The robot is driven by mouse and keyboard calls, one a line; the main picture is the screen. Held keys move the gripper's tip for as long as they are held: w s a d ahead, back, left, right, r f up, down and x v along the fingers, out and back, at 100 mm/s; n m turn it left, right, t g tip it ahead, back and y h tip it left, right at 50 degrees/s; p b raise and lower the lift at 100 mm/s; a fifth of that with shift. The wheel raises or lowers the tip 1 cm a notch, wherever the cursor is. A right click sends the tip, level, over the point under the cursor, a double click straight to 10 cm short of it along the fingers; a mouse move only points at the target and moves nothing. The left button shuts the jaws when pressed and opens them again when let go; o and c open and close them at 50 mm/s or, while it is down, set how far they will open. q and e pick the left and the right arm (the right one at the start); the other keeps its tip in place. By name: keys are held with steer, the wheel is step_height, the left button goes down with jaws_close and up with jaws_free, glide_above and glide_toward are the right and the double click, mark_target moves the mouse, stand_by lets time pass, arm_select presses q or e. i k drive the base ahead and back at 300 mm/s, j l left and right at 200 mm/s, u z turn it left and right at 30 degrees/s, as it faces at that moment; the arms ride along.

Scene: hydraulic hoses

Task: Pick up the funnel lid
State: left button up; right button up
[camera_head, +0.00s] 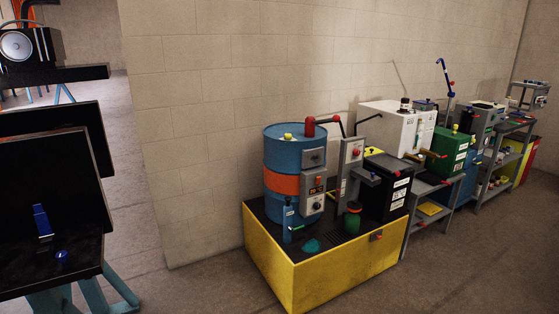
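I cannot clearly identify the funnel lid at this distance. A small teal dome-shaped piece (311,245) lies on the dark top of the yellow platform (318,281), near its front edge. It could be a lid or a funnel, but I cannot tell. A green container (352,222) with a red top stands to its right. A blue drum (284,155) with an orange band stands behind them, with a small yellow cap on top. Neither of my grippers is in view.
Grey benches with white and green tanks (450,152) run along the block wall to the right. Black panels (50,190) on teal legs stand at the left, with a small blue bottle (42,221) on them. The floor (200,275) before the yellow platform is clear.

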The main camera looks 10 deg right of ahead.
mark_target(353, 205)
steer(key=i+l+z, duration=0.2)
steer(key=i+z, duration=0.15)
steer(key=i, duration=0.25)
steer(key=i+z, duration=0.4)
steer(key=i, duration=0.2)
steer(key=i+j+z, duration=0.15)
steer(key=i+z, duration=0.2)
steer(key=i, duration=0.3)
